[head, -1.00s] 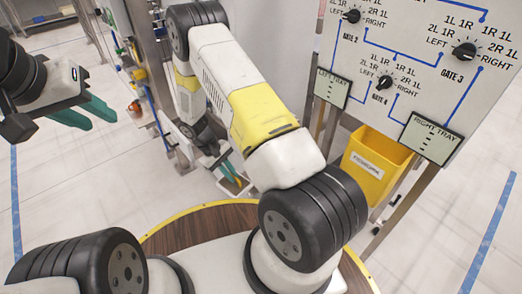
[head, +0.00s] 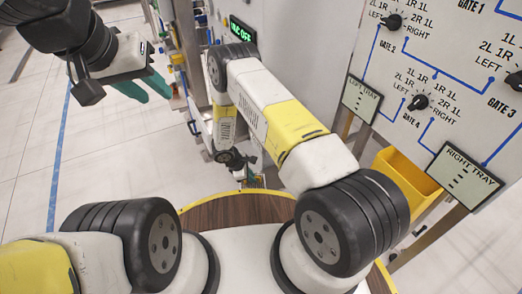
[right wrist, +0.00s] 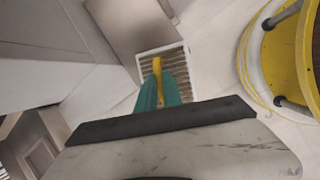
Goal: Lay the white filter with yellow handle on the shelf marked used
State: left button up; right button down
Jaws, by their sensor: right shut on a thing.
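The white filter (right wrist: 178,46) has a white frame, brownish pleats and a yellow handle (right wrist: 157,68). In the right wrist view the teal fingers of my right gripper (right wrist: 160,92) are shut on that handle, with the filter hanging beyond the fingertips above the floor. In the head view my right arm reaches down beside the machine, and the filter shows only as a small patch near its end. My left gripper (head: 143,88) is at the upper left, its teal fingers apart and empty, over bare floor. I cannot make out a shelf marked used.
A grey machine cabinet (head: 300,45) stands behind my right arm, with a green lit VAC OFF sign (head: 242,33). A dial panel (head: 440,70) with a right tray sign (head: 463,177) is at right, above a yellow bin (head: 408,180). The floor at left is clear.

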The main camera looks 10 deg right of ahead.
aim_at(264, 177)
jog(key=shift+w+d, duration=0.25)
jog(key=shift+d, duration=0.3)
jog(key=shift+w+d, duration=0.2)
jog(key=shift+d, duration=0.3)
jog(key=d, duration=0.1)
jog(key=w+d, duration=0.1)
jog(key=d+f, duration=0.1)
jog(key=d, duration=0.1)
jog(key=shift+w, duration=0.2)
jog(key=shift+f, duration=0.25)
jog(key=shift+f, duration=0.2)
jog(key=c, duration=1.5)
grip_release()
